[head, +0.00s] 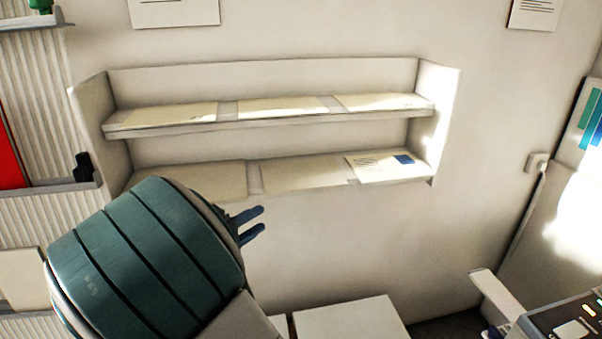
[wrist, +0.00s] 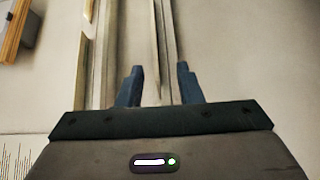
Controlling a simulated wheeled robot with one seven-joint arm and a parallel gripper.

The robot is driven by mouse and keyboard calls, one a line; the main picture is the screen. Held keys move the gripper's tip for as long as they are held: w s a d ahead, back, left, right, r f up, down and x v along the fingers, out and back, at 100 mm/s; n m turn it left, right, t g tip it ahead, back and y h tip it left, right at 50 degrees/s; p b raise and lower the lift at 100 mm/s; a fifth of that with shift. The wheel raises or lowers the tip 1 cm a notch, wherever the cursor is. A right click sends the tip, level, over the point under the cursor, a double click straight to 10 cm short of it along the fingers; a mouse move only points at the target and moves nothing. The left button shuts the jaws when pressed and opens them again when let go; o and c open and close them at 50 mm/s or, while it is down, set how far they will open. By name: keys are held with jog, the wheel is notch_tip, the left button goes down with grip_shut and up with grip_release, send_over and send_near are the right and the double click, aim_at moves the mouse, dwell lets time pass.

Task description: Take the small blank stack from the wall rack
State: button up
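The wall rack (head: 285,78) is a white two-shelf unit on the wall. Its upper shelf holds flat pale stacks at left (head: 170,114), middle (head: 283,106) and right (head: 382,102). Its lower shelf holds pale stacks at left (head: 215,178) and middle (head: 302,173), and a printed stack with a blue patch (head: 386,166) at right. I cannot tell which is the small blank one. My gripper (head: 262,219) is below the lower shelf, under its left and middle stacks. In the wrist view the gripper (wrist: 159,86) is open and empty, with rack edges (wrist: 155,35) beyond the fingers.
A ribbed shelf unit (head: 38,95) with a red item (head: 10,145) stands left. A white surface (head: 350,318) lies below the rack. A machine with buttons (head: 565,322) is at lower right. The wall right of my gripper is clear.

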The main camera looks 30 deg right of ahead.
aim_at(289, 191)
jog(key=x, duration=0.5)
jog(key=p+x, duration=0.1)
jog(key=x, duration=0.2)
jog(key=shift+w+r, duration=0.35)
jog(key=shift+w, duration=0.05)
jog(key=shift+w+p+x, duration=0.2)
jog(key=shift+p+x, duration=0.3)
jog(key=shift+x, duration=0.8)
jog(key=shift+w+p+x, duration=0.2)
jog(key=shift+p+x, duration=0.25)
jog(key=shift+x, duration=0.9)
jog(key=shift+a+r, duration=0.15)
grip_shut()
